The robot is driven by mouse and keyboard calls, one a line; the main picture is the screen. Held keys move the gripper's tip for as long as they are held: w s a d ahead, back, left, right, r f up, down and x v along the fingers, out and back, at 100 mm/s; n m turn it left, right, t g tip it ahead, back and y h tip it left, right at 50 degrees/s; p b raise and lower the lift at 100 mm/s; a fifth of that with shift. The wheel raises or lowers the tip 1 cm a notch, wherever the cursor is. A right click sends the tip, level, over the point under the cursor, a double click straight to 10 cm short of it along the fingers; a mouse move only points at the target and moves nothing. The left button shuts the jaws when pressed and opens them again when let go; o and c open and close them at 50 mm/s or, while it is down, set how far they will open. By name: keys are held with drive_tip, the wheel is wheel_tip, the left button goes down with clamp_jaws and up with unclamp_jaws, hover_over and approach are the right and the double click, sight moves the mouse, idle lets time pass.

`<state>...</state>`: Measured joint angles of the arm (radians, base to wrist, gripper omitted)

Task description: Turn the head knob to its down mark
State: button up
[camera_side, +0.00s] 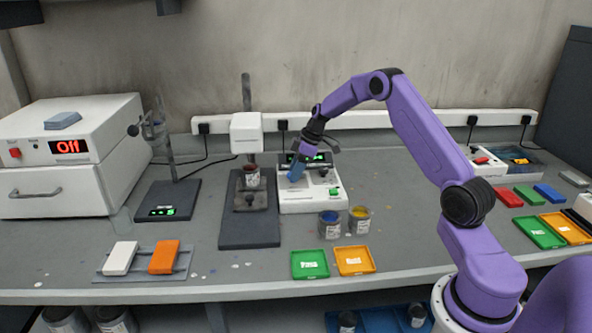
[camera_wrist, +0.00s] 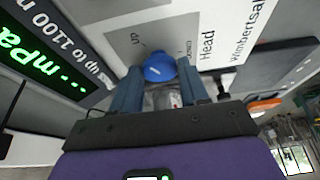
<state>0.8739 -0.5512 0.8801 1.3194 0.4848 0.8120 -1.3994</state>
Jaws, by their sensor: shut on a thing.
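The head knob (camera_wrist: 160,67) is a round blue knob on a white panel face in the wrist view, beside the printed word "Head". A small "up" label is printed to its upper left on a grey patch. Which way the knob points is too small to tell. My gripper (camera_wrist: 158,84) has its two blue fingers shut on the knob, one on each side. In the side view my gripper (camera_side: 296,172) reaches down to the left part of the white viscometer base (camera_side: 310,204), and its fingers hide the knob there.
The viscometer's green display (camera_side: 318,157) stands behind the gripper, and a green button (camera_side: 334,191) is on its right. A stand with a white head (camera_side: 246,132) is close on the left. Blue (camera_side: 330,226) and yellow (camera_side: 360,220) paint cans stand in front.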

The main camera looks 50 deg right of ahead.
drive_tip(key=m, duration=0.2)
drive_tip(key=m+h, duration=0.1)
drive_tip(key=m, duration=0.1)
drive_tip(key=m+t, duration=0.1)
drive_tip(key=shift+s+a+m+h, duration=0.15)
drive_tip(key=shift+a+m+h, duration=0.1)
drive_tip(key=shift+m+h, duration=0.15)
drive_tip(key=m+h, duration=0.1)
drive_tip(key=m, duration=0.3)
drive_tip(key=m+h, duration=0.1)
drive_tip(key=m, duration=0.1)
drive_tip(key=shift+a+m+h, duration=0.3)
drive_tip(key=shift+a, duration=0.05)
drive_tip(key=m+h, duration=0.1)
drive_tip(key=m, duration=0.2)
drive_tip(key=m+g+h, duration=0.1)
drive_tip(key=m, duration=0.1)
drive_tip(key=shift+w+a+m, duration=0.15)
drive_tip(key=shift+w+m, duration=0.05)
drive_tip(key=shift+m, duration=0.2)
drive_tip(key=m+g, duration=0.1)
drive_tip(key=m, duration=0.1)
drive_tip(key=m+g+h, duration=0.1)
drive_tip(key=m, duration=0.2)
drive_tip(key=shift+w, duration=0.2)
drive_tip(key=shift+m, duration=0.4)
drive_tip(key=o, duration=1.1)
drive_tip(key=shift+c, duration=0.2)
